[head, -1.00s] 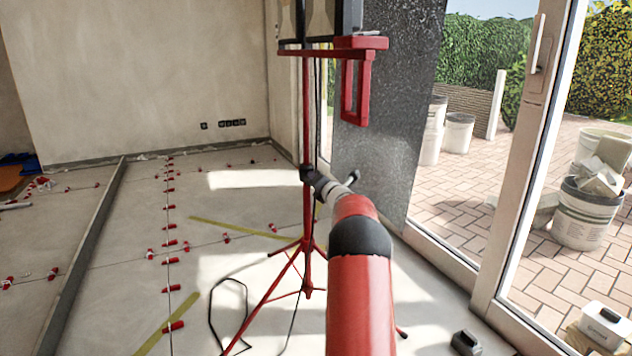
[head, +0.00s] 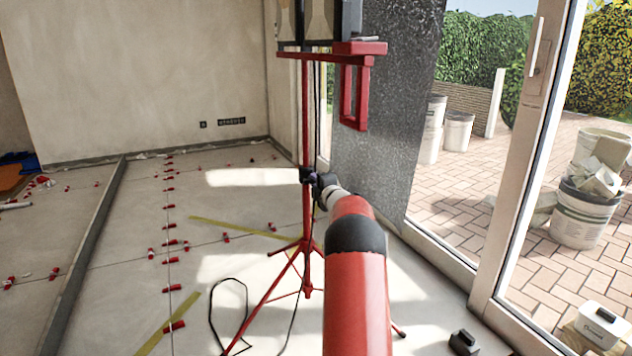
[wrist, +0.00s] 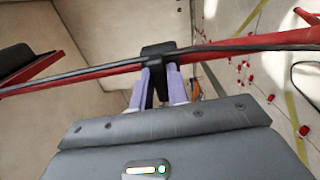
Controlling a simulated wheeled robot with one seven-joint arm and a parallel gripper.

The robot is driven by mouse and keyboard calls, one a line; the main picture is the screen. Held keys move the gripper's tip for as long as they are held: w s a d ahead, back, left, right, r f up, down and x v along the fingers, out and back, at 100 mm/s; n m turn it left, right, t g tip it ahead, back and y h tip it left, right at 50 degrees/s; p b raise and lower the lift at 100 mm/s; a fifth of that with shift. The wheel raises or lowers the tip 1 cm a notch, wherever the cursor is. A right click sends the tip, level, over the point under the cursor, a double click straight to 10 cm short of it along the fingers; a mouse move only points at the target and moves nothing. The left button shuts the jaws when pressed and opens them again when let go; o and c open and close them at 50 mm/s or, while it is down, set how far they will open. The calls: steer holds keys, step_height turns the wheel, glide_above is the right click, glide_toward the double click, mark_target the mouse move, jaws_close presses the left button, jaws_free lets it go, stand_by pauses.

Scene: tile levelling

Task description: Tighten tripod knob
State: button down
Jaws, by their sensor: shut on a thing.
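A red tripod (head: 306,120) stands upright on the floor with a work lamp (head: 325,20) at its top. In the wrist view the red tripod pole (wrist: 95,74) runs across the picture with a black cable along it. A black knob and collar (wrist: 158,50) sit on the pole. My gripper (wrist: 160,80), with pale violet fingers, is shut on the black knob, one finger on each side. In the head view my gripper (head: 316,184) is at the pole's collar, small and partly hidden by my red arm.
A red bracket (head: 354,90) hangs below the lamp. Tripod legs (head: 270,310) and a black cable (head: 213,310) spread over the floor. Red levelling clips (head: 170,260) line the tile joints. A grey slab (head: 385,130) leans near the glass door, with buckets (head: 580,215) outside.

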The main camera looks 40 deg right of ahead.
steer(key=shift+m, duration=0.3)
steer(key=c, duration=1.4)
jaws_free()
steer(key=shift+o, duration=0.2)
steer(key=b+v, duration=0.1)
steer(key=v, duration=0.7)
steer(key=shift+w, duration=0.1)
